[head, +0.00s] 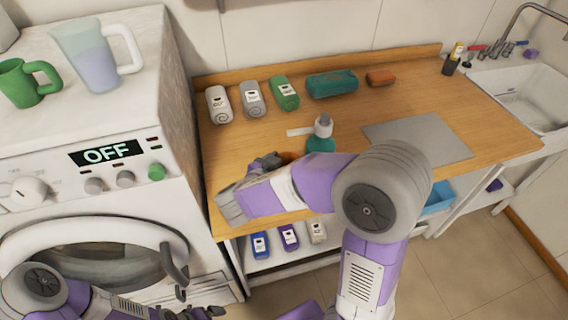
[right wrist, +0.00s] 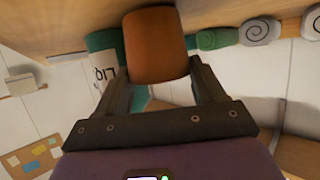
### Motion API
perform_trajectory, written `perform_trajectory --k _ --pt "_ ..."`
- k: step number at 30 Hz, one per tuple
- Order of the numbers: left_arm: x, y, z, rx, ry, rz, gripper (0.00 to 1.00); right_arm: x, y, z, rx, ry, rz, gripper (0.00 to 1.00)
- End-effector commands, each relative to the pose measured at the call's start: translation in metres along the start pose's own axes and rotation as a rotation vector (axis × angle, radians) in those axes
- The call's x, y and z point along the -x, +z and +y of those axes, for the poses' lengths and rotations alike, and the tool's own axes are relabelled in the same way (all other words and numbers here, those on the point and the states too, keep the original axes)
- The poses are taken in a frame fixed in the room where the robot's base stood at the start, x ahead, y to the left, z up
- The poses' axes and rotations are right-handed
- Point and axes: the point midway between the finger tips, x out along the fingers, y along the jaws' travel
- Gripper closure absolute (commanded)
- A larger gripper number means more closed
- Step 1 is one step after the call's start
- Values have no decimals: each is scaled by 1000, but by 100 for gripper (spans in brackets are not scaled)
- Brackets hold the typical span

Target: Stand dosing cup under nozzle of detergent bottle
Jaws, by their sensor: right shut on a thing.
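An orange-brown dosing cup (right wrist: 155,45) is between the fingers of my right gripper (right wrist: 157,75), which is shut on it. In the head view my right gripper (head: 272,160) is low over the front left of the wooden counter, and only a sliver of the cup (head: 288,156) shows. The teal detergent bottle (head: 321,144) with a pale nozzle top stands just right of it, its lower part hidden by my arm. In the right wrist view the bottle (right wrist: 103,65) shows behind the cup. My left gripper (head: 205,312) is at the bottom edge, partly cut off.
Rolled towels (head: 251,98), a teal case (head: 331,84) and an orange-brown bar (head: 381,78) lie along the counter's back. A grey mat (head: 418,137) lies right of the bottle. A washing machine (head: 100,190) stands left, a sink (head: 520,100) right.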

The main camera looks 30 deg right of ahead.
Motion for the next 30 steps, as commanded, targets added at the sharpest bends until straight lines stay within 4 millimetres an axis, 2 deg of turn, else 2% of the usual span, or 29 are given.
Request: perform_trajectory --k 1,2,6,7,17,20,30 --pt "0 0 0 0 0 0 0 -1 2 0 2 0 0 60" --pt "0 0 0 0 0 0 0 -1 2 0 2 0 0 30" --pt "0 0 0 0 0 0 0 -1 2 0 1 0 0 8" --pt "0 0 0 0 0 0 0 -1 2 0 1 0 0 6" --pt "0 0 0 0 0 0 0 1 -1 0 -1 -1 0 6" --pt "6 0 2 0 0 0 0 13 -2 -1 2 -4 -1 6" --pt "29 1 11 0 0 0 0 85 -3 -1 3 -5 1 6"
